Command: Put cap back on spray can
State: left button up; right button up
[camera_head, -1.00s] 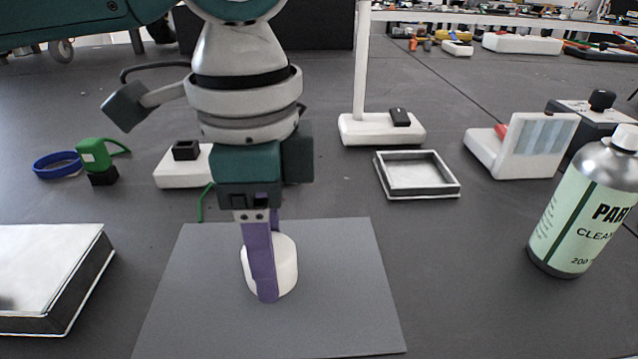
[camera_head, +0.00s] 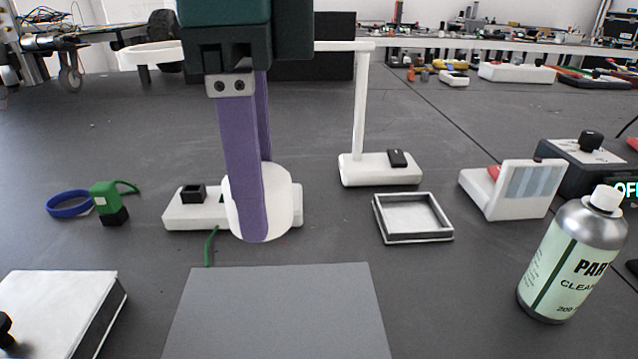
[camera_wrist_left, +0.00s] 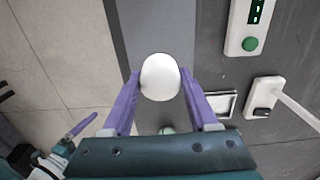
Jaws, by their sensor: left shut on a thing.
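The white cap (camera_head: 278,205) is held between the purple fingers of my left gripper (camera_head: 247,215), raised above the table behind the grey mat. In the left wrist view the cap (camera_wrist_left: 160,77) sits between both fingertips of the left gripper (camera_wrist_left: 161,88). The spray can (camera_head: 572,258) stands upright at the right in the head view, with a silver shoulder, a green label and a white nozzle (camera_head: 605,198) showing on top.
A grey mat (camera_head: 278,312) lies bare in front. A shallow square tray (camera_head: 413,217), a white stand (camera_head: 380,170) and a white angled holder (camera_head: 512,189) stand between the cap and the can's surroundings. A white-topped box (camera_head: 55,305) is at left.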

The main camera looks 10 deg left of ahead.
pick_arm(q)
notch_tip(320, 180, up, 6)
jog(key=shift+r+p, duration=0.2)
jog(key=shift+p, duration=0.3)
jog(key=shift+d, duration=0.1)
